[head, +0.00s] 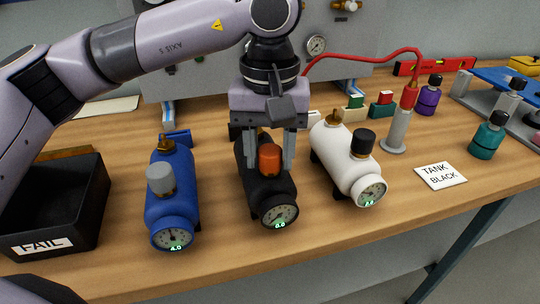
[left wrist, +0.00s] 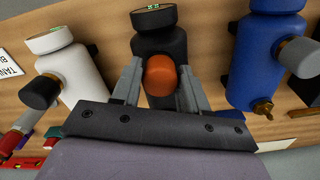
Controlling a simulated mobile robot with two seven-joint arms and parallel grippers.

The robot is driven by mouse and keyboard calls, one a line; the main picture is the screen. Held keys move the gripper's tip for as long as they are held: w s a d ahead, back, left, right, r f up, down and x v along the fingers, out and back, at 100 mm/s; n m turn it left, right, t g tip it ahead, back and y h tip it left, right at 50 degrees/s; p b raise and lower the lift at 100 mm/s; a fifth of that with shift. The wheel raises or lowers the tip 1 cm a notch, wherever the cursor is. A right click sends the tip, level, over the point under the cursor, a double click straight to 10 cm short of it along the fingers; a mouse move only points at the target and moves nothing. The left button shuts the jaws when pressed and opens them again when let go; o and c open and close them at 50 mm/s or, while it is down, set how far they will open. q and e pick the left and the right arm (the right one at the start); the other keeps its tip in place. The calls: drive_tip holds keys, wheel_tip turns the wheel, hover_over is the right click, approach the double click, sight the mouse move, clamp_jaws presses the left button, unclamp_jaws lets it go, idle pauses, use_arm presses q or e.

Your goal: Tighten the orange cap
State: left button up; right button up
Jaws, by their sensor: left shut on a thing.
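The orange cap (head: 270,160) sits on top of the black tank (head: 256,190), which lies on the wooden bench between a blue tank and a white tank. My left gripper (head: 271,160) comes down from above with its fingers on either side of the cap, shut on it. In the left wrist view the orange cap (left wrist: 160,75) sits between the two grey fingers, with the black tank (left wrist: 162,42) behind it. The black tank's gauge (head: 279,214) faces the front, with a green readout below it. My right gripper is not in view.
The blue tank (head: 172,205) with a grey cap is at left, and the white tank (head: 336,150) with a black cap is at right. A black FAIL bin (head: 75,205) stands at far left. A TANK BLACK card (head: 441,176) and a red-hosed stand (head: 398,133) are at right.

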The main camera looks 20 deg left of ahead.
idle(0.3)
use_arm(q)
drive_tip(key=m, duration=0.4)
drive_tip(key=o, duration=0.9)
drive_tip(key=shift+o, duration=0.2)
drive_tip(key=n, duration=0.2)
drive_tip(key=shift+f+n+b, duration=0.1)
drive_tip(key=shift+n+b, duration=0.2)
drive_tip(key=shift+b, duration=0.1)
drive_tip(key=shift+n, duration=0.7)
